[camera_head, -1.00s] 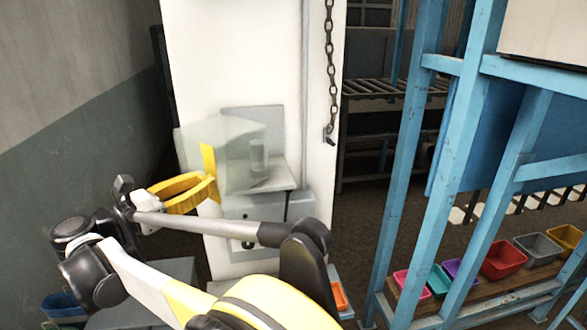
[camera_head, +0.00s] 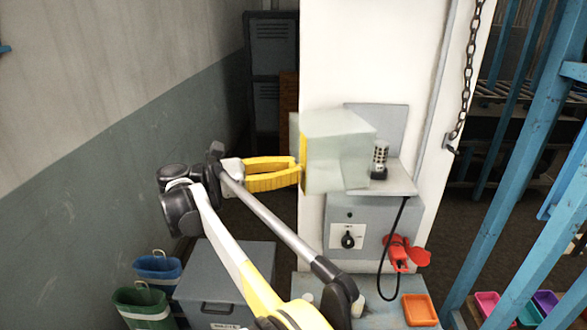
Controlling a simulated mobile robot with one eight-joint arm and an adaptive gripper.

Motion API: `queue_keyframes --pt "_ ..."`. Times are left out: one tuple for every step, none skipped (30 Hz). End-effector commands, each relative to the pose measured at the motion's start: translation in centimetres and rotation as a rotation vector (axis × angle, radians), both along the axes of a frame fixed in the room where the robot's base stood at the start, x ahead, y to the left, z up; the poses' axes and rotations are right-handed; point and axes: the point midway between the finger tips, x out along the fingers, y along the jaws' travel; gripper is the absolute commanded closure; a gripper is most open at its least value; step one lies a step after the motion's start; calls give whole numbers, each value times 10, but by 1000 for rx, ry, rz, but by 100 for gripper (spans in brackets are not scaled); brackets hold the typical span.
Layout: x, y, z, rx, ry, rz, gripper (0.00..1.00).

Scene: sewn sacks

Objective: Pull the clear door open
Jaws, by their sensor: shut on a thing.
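The clear door (camera_head: 338,155) is a translucent, box-shaped cover in front of the white pillar, over a grey shelf unit (camera_head: 402,177). A yellow strip runs along its left edge. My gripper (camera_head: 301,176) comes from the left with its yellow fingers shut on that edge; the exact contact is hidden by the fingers. The door stands out from the grey back plate. A small dark and silver device (camera_head: 380,161) on the shelf shows uncovered just right of the door.
A grey box with a black knob (camera_head: 347,238) is below the shelf, with a red tool (camera_head: 402,252) and a black cable beside it. An orange tray (camera_head: 420,309), green bin (camera_head: 143,306) and blue bin (camera_head: 157,268) stand low. Blue framing (camera_head: 522,170) is at right.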

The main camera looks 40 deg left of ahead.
Motion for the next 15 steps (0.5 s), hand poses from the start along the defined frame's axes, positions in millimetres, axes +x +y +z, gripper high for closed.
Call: queue_keyframes --pt "0 0 -1 0 2 0 100" --pt "0 0 -1 0 2 0 100" --pt "0 0 -1 0 2 0 100" --pt "0 0 -1 0 2 0 100" --pt "0 0 -1 0 2 0 100" --pt "0 0 -1 0 2 0 75" --pt "0 0 -1 0 2 0 66" --pt "0 0 -1 0 2 0 57" --pt "0 0 -1 0 1 0 54" --pt "0 0 -1 1 1 0 54" --pt "0 0 -1 1 1 0 54" --pt "0 0 -1 1 1 0 54" --pt "0 0 0 1 1 0 54" --pt "0 0 0 1 1 0 54" --pt "0 0 0 1 1 0 54"
